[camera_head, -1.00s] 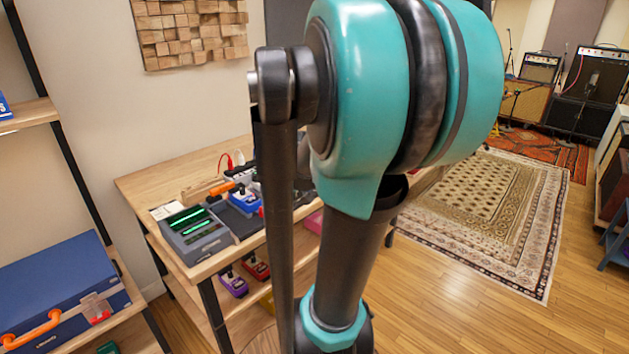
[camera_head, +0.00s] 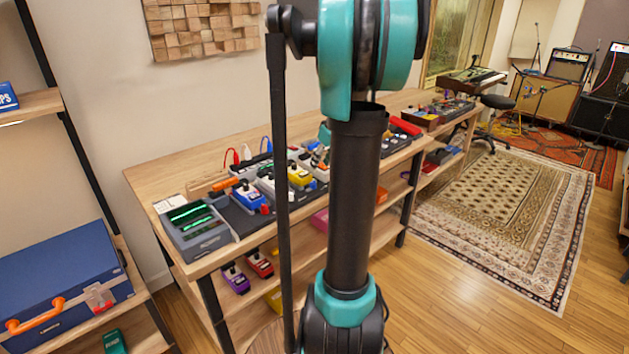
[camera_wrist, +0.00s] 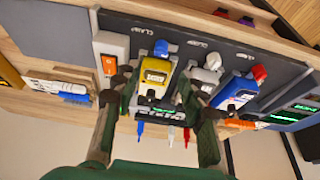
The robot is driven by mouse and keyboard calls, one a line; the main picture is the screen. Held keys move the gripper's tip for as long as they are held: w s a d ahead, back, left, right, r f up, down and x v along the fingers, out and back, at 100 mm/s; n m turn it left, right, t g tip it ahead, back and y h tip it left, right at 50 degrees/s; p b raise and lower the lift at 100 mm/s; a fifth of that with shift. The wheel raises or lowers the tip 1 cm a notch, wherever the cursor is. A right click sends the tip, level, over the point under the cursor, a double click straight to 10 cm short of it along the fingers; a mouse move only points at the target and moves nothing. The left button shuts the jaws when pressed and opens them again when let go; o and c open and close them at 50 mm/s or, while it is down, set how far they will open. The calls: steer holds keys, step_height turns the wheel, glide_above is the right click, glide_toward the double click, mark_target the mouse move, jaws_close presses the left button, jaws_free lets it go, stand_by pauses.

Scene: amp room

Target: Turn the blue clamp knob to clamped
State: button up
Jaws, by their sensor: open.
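The blue clamp knob (camera_wrist: 161,48) shows in the wrist view on the dark pedalboard (camera_wrist: 190,30), beside a CLAMP label and at the end of a yellow pedal (camera_wrist: 156,70). My gripper (camera_wrist: 160,88) is open and empty. Its two fingers appear on either side of the yellow pedal, with the blue knob farther up the picture between their lines; I cannot tell the height gap. A grey knob (camera_wrist: 212,60) and a red knob (camera_wrist: 259,73) sit to the right. In the head view my arm hides the gripper and the blue knob cannot be made out.
A white pedal (camera_wrist: 111,48) stands close by the left finger, and a blue pedal (camera_wrist: 235,90) lies to the right. Cables rise near the pedals. In the head view a grey metered unit (camera_head: 195,228) stands on the wooden bench (camera_head: 150,185); the rug (camera_head: 500,210) is clear.

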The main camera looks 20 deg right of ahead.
mark_target(314, 184)
steer(key=x, duration=0.9)
steer(key=shift+a+f, duration=0.1)
steer(key=shift+f, duration=0.1)
jaws_close()
